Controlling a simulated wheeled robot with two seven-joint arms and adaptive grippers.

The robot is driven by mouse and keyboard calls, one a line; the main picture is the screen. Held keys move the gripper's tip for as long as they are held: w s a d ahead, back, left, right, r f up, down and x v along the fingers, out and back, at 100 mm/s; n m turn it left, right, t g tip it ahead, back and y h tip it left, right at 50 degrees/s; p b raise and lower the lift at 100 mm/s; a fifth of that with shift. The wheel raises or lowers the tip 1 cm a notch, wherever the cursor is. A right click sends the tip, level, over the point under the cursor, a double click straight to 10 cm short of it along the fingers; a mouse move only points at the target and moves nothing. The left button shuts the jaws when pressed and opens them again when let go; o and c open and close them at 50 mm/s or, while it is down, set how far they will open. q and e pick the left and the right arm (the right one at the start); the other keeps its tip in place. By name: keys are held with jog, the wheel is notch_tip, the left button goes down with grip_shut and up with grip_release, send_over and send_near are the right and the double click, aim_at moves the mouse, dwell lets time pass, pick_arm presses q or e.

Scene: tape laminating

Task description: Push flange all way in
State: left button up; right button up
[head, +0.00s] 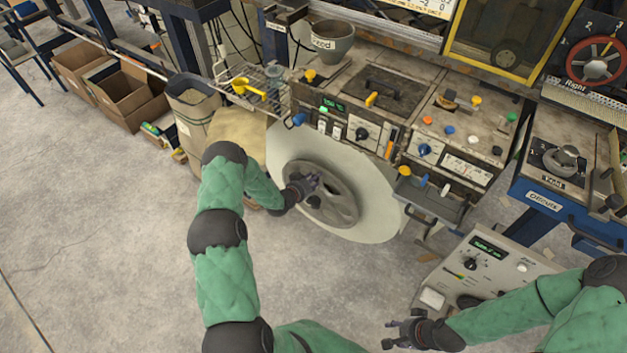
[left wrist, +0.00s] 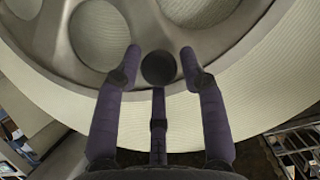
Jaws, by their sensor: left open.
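The flange is a grey spoked disc (head: 341,207) at the middle of a large pale roll (head: 378,180) under the bench. It also shows in the left wrist view as a grey spoked plate (left wrist: 105,18) with round holes and a dark round hub spot. My left gripper (head: 312,183) is at the left part of the flange. Whether the fingertips touch the flange I cannot tell. My right gripper (head: 392,332) is low at the front, away from the flange, with its fingers apart and empty.
The bench with control panels (head: 365,132) stands above the roll. A grey control box (head: 485,262) is on the floor side at the right. A bin (head: 192,105) and cardboard boxes (head: 125,92) stand at the left. The floor in front is clear.

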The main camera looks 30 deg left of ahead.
aim_at(319, 171)
pick_arm(q)
jog(key=shift+c, duration=0.2)
grip_shut()
jog(key=shift+w+d+b, duration=0.1)
jog(key=shift+w+b, duration=1.1)
jog(key=shift+w, duration=0.6)
jog(key=shift+w+r, duration=0.1)
jog(key=shift+r, duration=0.15)
jog(key=shift+o, duration=0.2)
grip_release()
jog(key=shift+w, duration=0.1)
